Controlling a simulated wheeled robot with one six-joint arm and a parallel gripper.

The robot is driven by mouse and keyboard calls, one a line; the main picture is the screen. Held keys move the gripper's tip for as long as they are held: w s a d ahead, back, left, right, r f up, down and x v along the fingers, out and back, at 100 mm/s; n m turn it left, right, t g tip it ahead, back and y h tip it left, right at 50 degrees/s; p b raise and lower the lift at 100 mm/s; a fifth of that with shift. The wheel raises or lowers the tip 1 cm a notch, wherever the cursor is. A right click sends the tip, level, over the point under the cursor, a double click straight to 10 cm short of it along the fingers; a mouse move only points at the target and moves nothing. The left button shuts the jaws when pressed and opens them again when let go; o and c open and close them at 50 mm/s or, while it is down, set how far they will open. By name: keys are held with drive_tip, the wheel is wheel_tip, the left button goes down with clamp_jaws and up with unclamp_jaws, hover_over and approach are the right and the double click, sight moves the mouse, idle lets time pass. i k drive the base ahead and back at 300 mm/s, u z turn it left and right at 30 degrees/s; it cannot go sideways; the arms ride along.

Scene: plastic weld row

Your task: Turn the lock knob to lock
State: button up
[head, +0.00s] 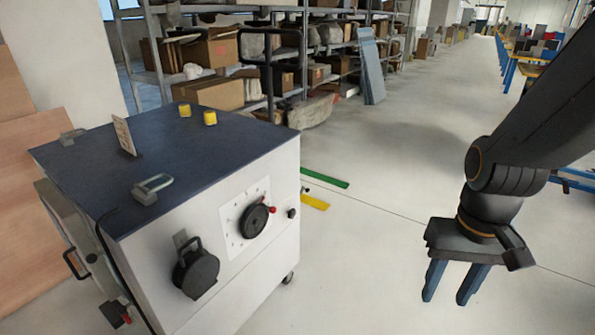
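A white cabinet with a dark top (115,200) stands at the left. On its front face a round black knob (254,220) sits on a pale plate with marks around it. A red-tipped pointer (271,210) on this knob points to the right. Lower left of it is a second black round part with a loop handle (196,271). A small black button or knob (291,213) is near the face's right edge. I cannot tell which one is the lock knob. My gripper (449,296) hangs at the right, its blue fingers apart and empty, well clear of the cabinet.
A grey shackle-like part (152,188), a small upright card (124,136) and two yellow pieces (210,118) are on the cabinet top. Shelves with boxes (207,50) stand behind. The floor between cabinet and gripper is clear, with green and yellow strips (325,177) on it.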

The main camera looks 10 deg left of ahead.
sight(291, 214)
drive_tip(key=z, duration=0.45)
drive_tip(key=i, duration=0.6)
drive_tip(key=u, duration=1.15)
